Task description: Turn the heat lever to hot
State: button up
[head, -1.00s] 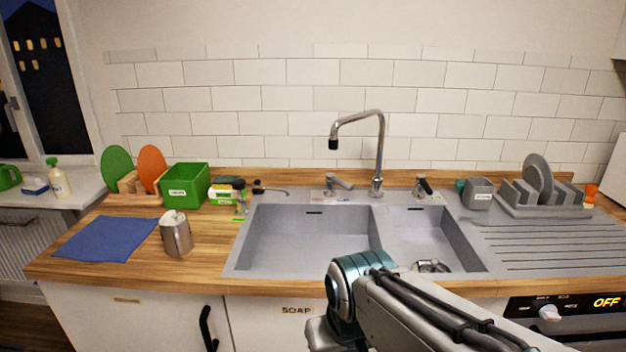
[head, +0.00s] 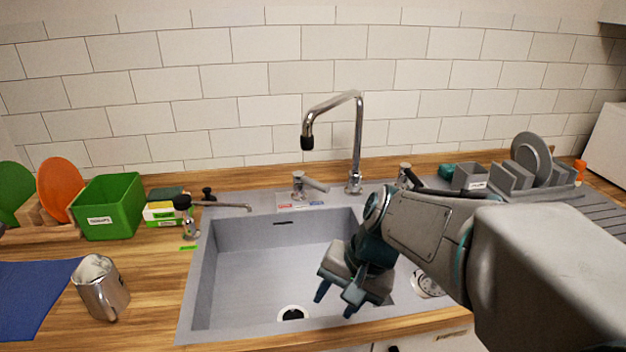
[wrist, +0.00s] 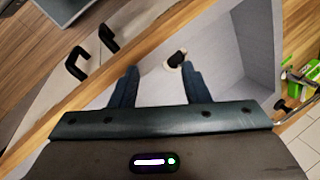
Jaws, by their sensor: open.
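A chrome lever (head: 312,184) sits on the sink's back ledge, left of the tall faucet (head: 357,140). A small label with a red and a blue patch (head: 300,201) lies in front of it; I take this as the heat lever. Its handle points right and slightly toward me. My gripper (head: 337,298) is open and empty above the sink, in front of the lever and well apart from it. In the wrist view my gripper (wrist: 159,76) shows two spread dark fingers with only the sink between them. The lever cannot be made out there.
The sink basin (head: 240,270) is empty. A black-handled fitting (head: 404,172) right of the faucet is partly hidden by my arm. A metal pitcher (head: 102,290), green bin (head: 108,207) and short spout (head: 225,206) stand left. A dish rack (head: 540,182) stands right.

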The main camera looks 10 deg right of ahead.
jog(key=w+f+m+t+y+b, duration=0.1)
jog(key=w+f+m+y+b, duration=0.1)
jog(key=w+m+y, duration=0.65)
jog(key=m+t+b, duration=0.4)
jog(key=m+t, duration=0.7)
jog(key=m, duration=0.3)
send_near(328, 191)
jog(key=shift+s+d+r+h, duration=0.1)
jog(key=shift+s+d, duration=0.1)
jog(key=shift+s, duration=0.2)
jog(key=shift+s+d+f+h, duration=0.1)
jog(key=shift+s+d, duration=0.05)
jog(key=shift+s, duration=0.25)
jog(key=shift+s+d+r+h, duration=0.1)
jog(key=shift+s+d, duration=0.1)
jog(key=shift+s, duration=0.15)
jog(key=shift+w, duration=0.3)
jog(key=p+x, duration=0.1)
jog(key=x, duration=1.2)
jog(key=shift+a+r+p, duration=0.1)
jog(key=shift+r+p, duration=0.05)
jog(key=shift+p, duration=0.25)
grip_shut()
